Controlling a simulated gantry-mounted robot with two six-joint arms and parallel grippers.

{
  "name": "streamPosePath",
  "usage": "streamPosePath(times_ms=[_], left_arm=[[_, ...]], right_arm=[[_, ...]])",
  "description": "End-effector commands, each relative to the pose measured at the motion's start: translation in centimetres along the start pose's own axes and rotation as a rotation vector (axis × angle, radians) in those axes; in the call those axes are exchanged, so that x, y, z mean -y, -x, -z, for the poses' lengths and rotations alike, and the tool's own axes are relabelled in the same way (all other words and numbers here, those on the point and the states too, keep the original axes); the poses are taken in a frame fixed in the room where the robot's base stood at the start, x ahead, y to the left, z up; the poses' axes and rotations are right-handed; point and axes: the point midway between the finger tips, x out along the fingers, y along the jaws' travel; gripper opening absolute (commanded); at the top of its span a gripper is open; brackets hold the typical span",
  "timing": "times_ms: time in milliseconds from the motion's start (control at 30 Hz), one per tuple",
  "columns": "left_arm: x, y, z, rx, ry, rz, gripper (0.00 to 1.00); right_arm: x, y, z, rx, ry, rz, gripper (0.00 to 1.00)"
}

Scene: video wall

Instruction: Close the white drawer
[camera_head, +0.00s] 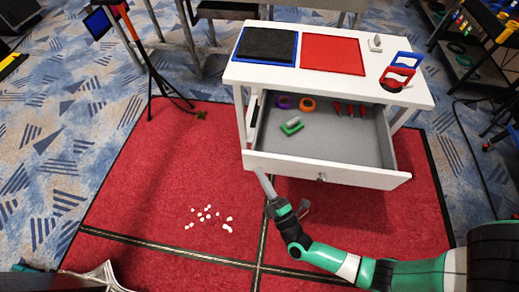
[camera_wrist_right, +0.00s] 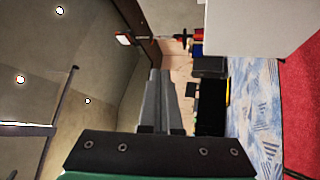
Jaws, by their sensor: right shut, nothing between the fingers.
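The white drawer (camera_head: 322,172) is pulled well out from under the white table (camera_head: 258,75), its grey inside showing. A small knob sits near the middle of its front. My right gripper (camera_head: 261,175) is shut and empty, its fingertips at the lower edge of the drawer front, left of the knob; I cannot tell if they touch. In the right wrist view the shut fingers (camera_wrist_right: 162,85) point away with nothing between them. My left gripper (camera_head: 107,270) shows only partly at the bottom left edge, far from the drawer; its jaw state is unclear.
The drawer holds a green-and-grey item (camera_head: 291,127), a purple ring (camera_head: 284,102), an orange ring (camera_head: 307,104) and red-handled tools (camera_head: 350,110). Black and red mats lie on the tabletop. White bits (camera_head: 207,215) lie on the red carpet. A tripod (camera_head: 151,65) stands left.

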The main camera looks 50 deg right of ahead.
Motion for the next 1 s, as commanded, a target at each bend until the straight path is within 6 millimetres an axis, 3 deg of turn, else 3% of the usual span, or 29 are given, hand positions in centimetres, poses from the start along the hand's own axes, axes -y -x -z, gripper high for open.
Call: streamPosePath(times_ms=[33, 100, 200, 267, 667, 767, 1000], left_arm=[[0.0, -1.9, 1.8, 0.0, 0.0, 0.0, 0.72], [0.0, -2.8, 2.6, 0.0, 0.0, 0.0, 0.72], [0.0, -3.6, 3.3, 0.001, 0.0, 0.0, 0.72], [0.0, -3.8, 3.5, 0.001, 0.0, 0.0, 0.72], [0.0, -2.6, 2.4, 0.001, 0.0, 0.0, 0.72], [0.0, -2.1, 1.9, 0.001, 0.0, 0.0, 0.72], [0.0, -0.5, 0.5, 0.001, 0.0, 0.0, 0.72]], right_arm=[[0.9, 4.0, -2.2, -0.002, 0.059, 0.122, 0.0], [2.2, 8.5, -4.5, -0.017, 0.121, 0.238, 0.0], [2.0, 11.9, -6.2, -0.036, 0.164, 0.311, 0.0], [1.8, 12.5, -6.4, -0.044, 0.171, 0.324, 0.0], [2.8, 10.8, -6.2, -0.041, 0.16, 0.313, 0.0], [3.3, 9.4, -6.4, -0.037, 0.167, 0.313, 0.0], [5.1, 4.3, -6.1, -0.043, 0.165, 0.313, 0.0]])
